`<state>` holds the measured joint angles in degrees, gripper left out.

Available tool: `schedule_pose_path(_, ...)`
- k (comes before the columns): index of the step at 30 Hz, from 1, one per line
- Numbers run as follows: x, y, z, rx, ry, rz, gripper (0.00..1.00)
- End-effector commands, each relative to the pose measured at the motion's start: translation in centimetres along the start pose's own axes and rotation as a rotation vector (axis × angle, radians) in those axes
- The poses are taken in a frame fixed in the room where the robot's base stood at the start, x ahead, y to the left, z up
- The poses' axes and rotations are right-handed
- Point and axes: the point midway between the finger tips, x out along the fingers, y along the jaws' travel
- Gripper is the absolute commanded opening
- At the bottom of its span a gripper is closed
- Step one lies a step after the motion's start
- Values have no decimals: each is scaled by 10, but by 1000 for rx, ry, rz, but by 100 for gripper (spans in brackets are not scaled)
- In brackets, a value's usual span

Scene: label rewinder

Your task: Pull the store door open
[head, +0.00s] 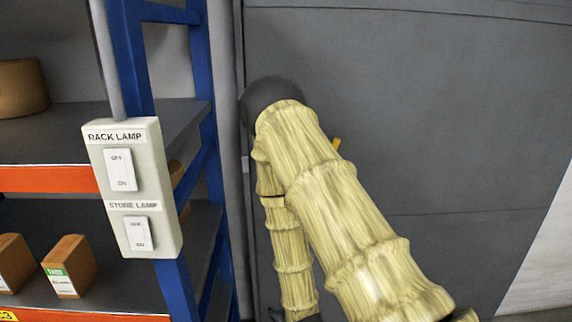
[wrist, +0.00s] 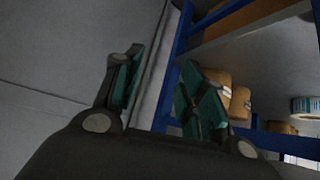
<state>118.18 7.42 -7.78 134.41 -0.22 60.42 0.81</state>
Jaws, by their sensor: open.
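The store door appears to be the large dark grey panel (head: 420,100) filling the right of the head view. Its left edge runs upright beside the blue rack, and no open gap is clear there. My sleeved arm covers part of it, and I cannot make out a handle. A small yellow piece (head: 337,144) shows beside my arm; I cannot tell what it is. In the wrist view, my gripper (wrist: 161,68) is open, with green pads apart and nothing between them. A grey panel (wrist: 50,50) lies behind and left of the fingers. My gripper is hidden in the head view.
A blue-framed rack (head: 134,60) with orange shelf edges stands left of the panel, holding boxes (head: 70,265). A white switch box (head: 133,188) labelled RACK LAMP and STORE LAMP is on its upright. The rack also shows right of the fingers in the wrist view (wrist: 190,30).

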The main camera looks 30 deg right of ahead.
Motion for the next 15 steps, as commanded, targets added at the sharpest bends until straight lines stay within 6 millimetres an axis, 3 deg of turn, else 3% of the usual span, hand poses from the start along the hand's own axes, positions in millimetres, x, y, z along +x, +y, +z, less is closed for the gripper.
schedule_pose_path(1,-6,12,-45,14,87,14,41)
schedule_pose_path(6,-31,51,-169,55,359,60,41)
schedule_pose_path(9,-54,74,-233,76,504,86,41)
schedule_pose_path(12,-77,94,-283,92,626,108,41)
schedule_pose_path(15,-98,109,-318,104,715,125,41)
